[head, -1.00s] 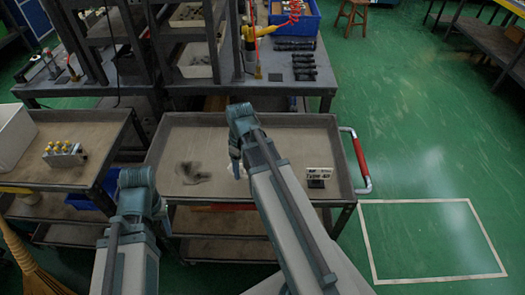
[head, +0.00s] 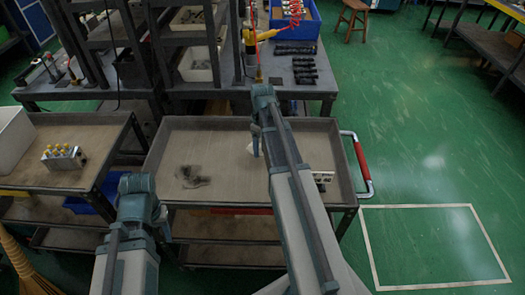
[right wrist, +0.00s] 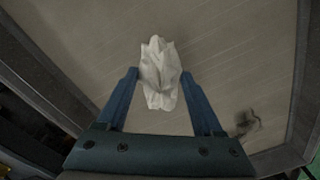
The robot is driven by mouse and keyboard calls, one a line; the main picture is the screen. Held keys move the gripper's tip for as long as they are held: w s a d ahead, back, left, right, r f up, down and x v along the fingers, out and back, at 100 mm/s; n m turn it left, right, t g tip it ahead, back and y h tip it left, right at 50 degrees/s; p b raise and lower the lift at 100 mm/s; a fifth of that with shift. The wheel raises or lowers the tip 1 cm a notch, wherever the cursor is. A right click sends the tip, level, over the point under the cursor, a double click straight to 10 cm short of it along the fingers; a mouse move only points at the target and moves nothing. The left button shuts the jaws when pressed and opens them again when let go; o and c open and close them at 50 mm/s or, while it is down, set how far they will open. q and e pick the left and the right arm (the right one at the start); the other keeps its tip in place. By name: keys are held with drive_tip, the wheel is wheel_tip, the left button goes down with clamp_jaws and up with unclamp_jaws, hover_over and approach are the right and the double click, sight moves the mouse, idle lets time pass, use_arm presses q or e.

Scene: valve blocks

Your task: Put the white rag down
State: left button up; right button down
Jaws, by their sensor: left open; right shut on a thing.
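The white rag (head: 250,149) is a small crumpled white cloth over the cart's top tray (head: 225,195). My right gripper (head: 256,145) is shut on it, and the arm hides part of both in the head view. In the right wrist view the rag (right wrist: 160,75) bunches up between the two blue fingers of the right gripper (right wrist: 160,82). I cannot tell whether the rag touches the tray. My left gripper (head: 163,222) is open and empty, low at the left, in front of the cart.
A dark stain (head: 190,177) marks the tray's left part. A valve block with yellow caps (head: 63,157) sits on the left cart. A red handle (head: 361,158) sticks out right. The tray's middle is bare.

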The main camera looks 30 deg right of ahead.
drive_tip(key=f, duration=0.1)
drive_tip(key=b, duration=0.1)
drive_tip(key=f+b, duration=0.1)
drive_tip(key=shift+w+d+f, duration=0.3)
drive_tip(key=shift+d, duration=0.1)
drive_tip(key=shift+f+b, duration=0.35)
drive_tip(key=shift+b, duration=0.2)
drive_tip(key=shift+f+b, duration=0.3)
drive_tip(key=shift+s+a+f, duration=0.1)
drive_tip(key=shift+c, duration=0.2)
unclamp_jaws()
